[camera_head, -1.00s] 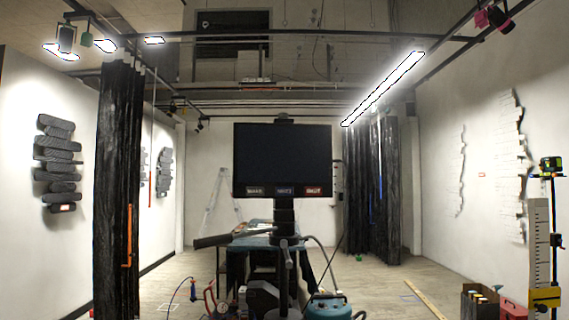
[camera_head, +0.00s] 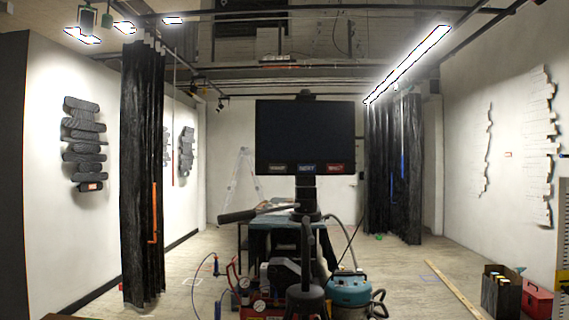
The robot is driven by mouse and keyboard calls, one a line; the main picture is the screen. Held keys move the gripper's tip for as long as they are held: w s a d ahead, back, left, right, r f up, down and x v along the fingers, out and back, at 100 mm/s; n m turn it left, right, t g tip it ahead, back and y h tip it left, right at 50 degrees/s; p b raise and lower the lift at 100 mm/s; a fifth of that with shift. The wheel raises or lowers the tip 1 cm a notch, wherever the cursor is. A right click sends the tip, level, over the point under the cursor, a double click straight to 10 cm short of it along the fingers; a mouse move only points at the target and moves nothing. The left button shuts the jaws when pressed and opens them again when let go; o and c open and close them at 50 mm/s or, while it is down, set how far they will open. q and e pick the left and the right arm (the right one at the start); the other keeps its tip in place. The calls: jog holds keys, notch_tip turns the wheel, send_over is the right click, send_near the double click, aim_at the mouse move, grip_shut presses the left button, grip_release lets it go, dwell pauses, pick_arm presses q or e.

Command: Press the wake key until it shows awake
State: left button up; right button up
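A black screen (camera_head: 305,132) stands upright on a black post in the middle of the head view. Its display is dark, with no word such as awake visible on it. Neither of my grippers is in view.
A teal vacuum cleaner (camera_head: 348,289) and a red machine (camera_head: 262,306) with hoses stand on the floor around the post. A covered table (camera_head: 262,222) is behind it. Black curtains (camera_head: 140,180) hang at left and right. A toolbox (camera_head: 537,299) and a bottle crate (camera_head: 500,290) stand right.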

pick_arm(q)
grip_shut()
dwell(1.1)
